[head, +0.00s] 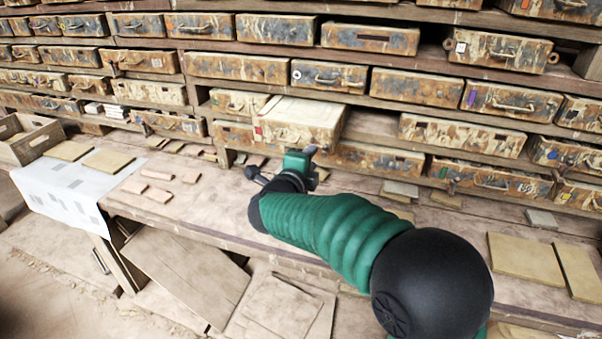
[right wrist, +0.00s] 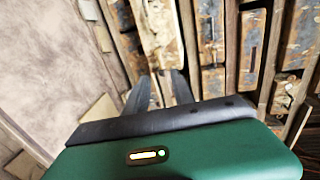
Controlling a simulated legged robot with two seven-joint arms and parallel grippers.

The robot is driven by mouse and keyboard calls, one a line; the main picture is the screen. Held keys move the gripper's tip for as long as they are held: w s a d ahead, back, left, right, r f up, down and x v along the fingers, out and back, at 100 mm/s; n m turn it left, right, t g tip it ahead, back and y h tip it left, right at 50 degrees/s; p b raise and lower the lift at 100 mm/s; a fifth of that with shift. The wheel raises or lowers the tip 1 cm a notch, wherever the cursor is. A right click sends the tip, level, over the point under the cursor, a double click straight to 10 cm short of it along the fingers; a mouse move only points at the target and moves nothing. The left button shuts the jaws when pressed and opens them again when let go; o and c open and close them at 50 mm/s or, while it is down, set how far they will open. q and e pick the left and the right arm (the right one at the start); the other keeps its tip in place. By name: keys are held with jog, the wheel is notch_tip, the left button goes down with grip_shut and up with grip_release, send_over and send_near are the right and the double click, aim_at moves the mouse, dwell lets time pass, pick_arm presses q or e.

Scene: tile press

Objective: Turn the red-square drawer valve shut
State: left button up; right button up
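The drawer with the red square (head: 290,121) is a worn, cream-and-rust box that juts out from the shelf rack in the head view. Its small red square (head: 258,131) is at the left of its front. No separate valve can be made out. My right gripper (head: 305,158) is just below and in front of this drawer; whether it touches it cannot be told. In the right wrist view, two dark fingers (right wrist: 160,88) stand apart with a narrow gap, pointing towards a pale, rusty drawer front (right wrist: 160,35). Nothing is clearly held. My left gripper is out of view.
Rows of rusty drawers fill the rack (head: 365,127) behind the bench (head: 225,220). Loose tiles (head: 148,190) lie on the bench. A white sheet (head: 70,185) and a wooden crate (head: 28,138) are at the left. Larger tan tiles (head: 525,258) lie at the right.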

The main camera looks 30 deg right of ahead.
jog(key=v, duration=0.9)
jog(key=shift+d, duration=0.1)
